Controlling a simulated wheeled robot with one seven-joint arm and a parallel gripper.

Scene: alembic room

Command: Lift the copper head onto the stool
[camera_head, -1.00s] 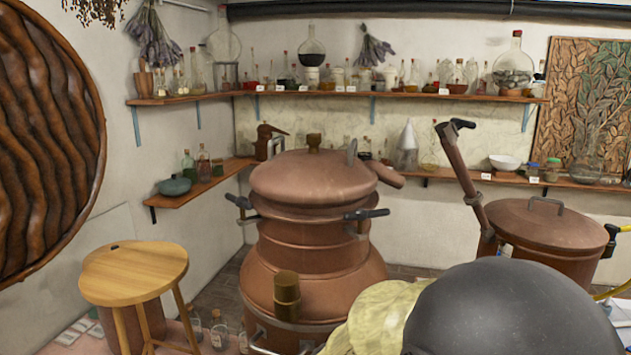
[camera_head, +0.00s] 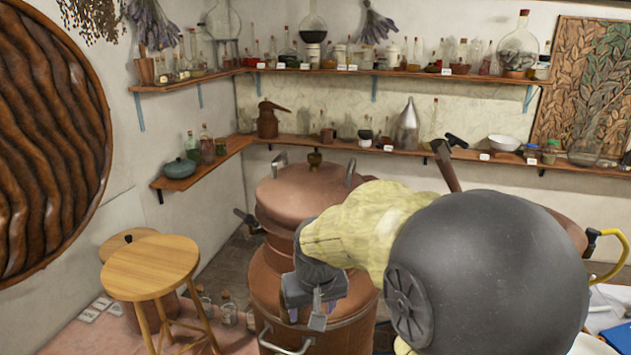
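The copper head (camera_head: 305,185) is a domed copper lid with a brass knob and upright grey handles. It sits on the large copper still (camera_head: 280,268). My arm hides its right side and part of the still. My gripper (camera_head: 313,312) points down in front of the still, below the head and apart from its handles. Its fingers look spread with nothing between them. The light wooden stool (camera_head: 150,267) stands on the floor at the left, its round top bare.
A lidded vessel (camera_head: 122,243) stands close behind the stool. Bottles (camera_head: 228,308) stand on the floor between stool and still. The lower left shelf (camera_head: 215,165) and upper shelf (camera_head: 330,72) carry glassware. Another copper vessel (camera_head: 565,228) is partly hidden at the right.

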